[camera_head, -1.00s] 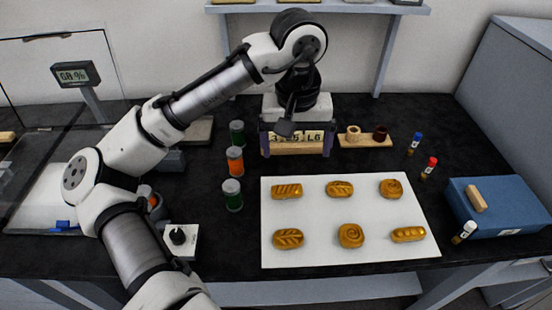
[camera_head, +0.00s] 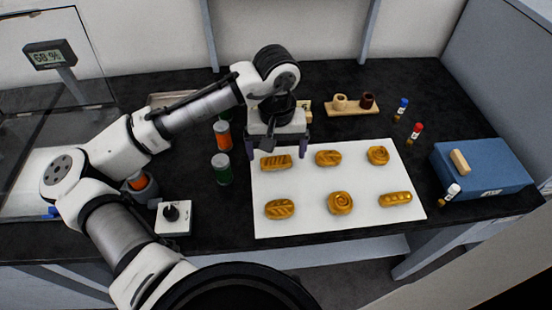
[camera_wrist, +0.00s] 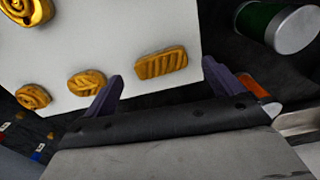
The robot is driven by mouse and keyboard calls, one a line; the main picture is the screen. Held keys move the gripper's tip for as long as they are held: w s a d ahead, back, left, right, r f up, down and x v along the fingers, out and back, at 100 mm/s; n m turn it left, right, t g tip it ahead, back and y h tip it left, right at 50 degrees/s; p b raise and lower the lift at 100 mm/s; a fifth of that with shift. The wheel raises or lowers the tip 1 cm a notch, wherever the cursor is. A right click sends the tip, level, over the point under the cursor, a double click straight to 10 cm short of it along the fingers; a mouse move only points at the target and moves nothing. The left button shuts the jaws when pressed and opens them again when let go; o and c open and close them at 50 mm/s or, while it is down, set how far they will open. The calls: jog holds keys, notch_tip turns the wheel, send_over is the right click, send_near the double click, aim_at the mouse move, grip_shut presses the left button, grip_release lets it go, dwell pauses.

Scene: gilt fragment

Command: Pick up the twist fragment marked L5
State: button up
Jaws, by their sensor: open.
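Several gilt fragments lie in two rows on a white sheet (camera_head: 300,222). The back-left one is an oblong with slanted ridges (camera_head: 276,162), like a twist; it also shows in the wrist view (camera_wrist: 161,62). No L5 mark is readable on any fragment. My gripper (camera_head: 277,150) is open and empty, just behind and above this ridged fragment. In the wrist view, the ridged fragment shows between my fingertips (camera_wrist: 163,74), with no contact visible. A leaf-patterned oval fragment (camera_head: 328,158) lies to its right, and a coiled round one (camera_head: 378,156) beyond that.
A wooden stand with two small cups (camera_head: 352,109) is behind. A blue box (camera_head: 482,170) and small vials (camera_head: 415,132) are right. The black counter between is clear.

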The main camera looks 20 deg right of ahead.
aim_at(276, 162)
jog(key=shift+f, duration=1.4)
jog(key=c, duration=1.1)
jog(key=shift+o, duration=0.2)
jog(key=shift+r, duration=0.1)
